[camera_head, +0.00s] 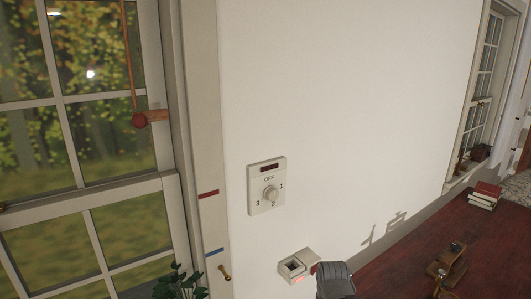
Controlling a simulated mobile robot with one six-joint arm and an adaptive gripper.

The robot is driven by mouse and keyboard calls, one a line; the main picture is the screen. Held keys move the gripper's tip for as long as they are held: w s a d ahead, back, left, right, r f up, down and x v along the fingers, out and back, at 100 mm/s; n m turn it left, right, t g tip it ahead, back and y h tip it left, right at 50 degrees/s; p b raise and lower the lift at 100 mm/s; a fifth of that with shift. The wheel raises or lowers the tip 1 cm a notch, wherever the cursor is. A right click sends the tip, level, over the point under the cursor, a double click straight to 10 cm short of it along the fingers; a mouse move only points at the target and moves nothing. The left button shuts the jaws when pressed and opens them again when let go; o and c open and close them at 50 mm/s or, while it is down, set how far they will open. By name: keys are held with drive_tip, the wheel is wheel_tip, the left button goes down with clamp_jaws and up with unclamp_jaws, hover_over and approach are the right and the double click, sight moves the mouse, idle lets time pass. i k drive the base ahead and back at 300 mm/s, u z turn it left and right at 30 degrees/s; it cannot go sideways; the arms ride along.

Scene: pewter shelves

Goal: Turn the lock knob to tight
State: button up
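No part is labelled "tight" or "lock" in this view. A white wall dial plate (252,187) carries a round pale knob (270,194), with OFF above it and 1, 2 and 3 around it. A small brass handle (225,272) sits low on the window frame, under a blue mark (215,252); a red mark (208,194) is higher up. A red round knob (139,121) hangs by a wooden piece in front of the window. I cannot tell which is the lock knob. My gripper cannot be made out.
A small white box (293,266) with an open top juts from the wall below the dial. A dark ribbed object (335,279) stands beside it. Leaves (180,282) show at the bottom left. Books (484,195) and a wooden item (446,270) are on the red floor.

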sight(442, 271)
drive_tip(key=k, duration=1)
drive_tip(key=z, duration=0.9)
drive_tip(key=i, duration=0.2)
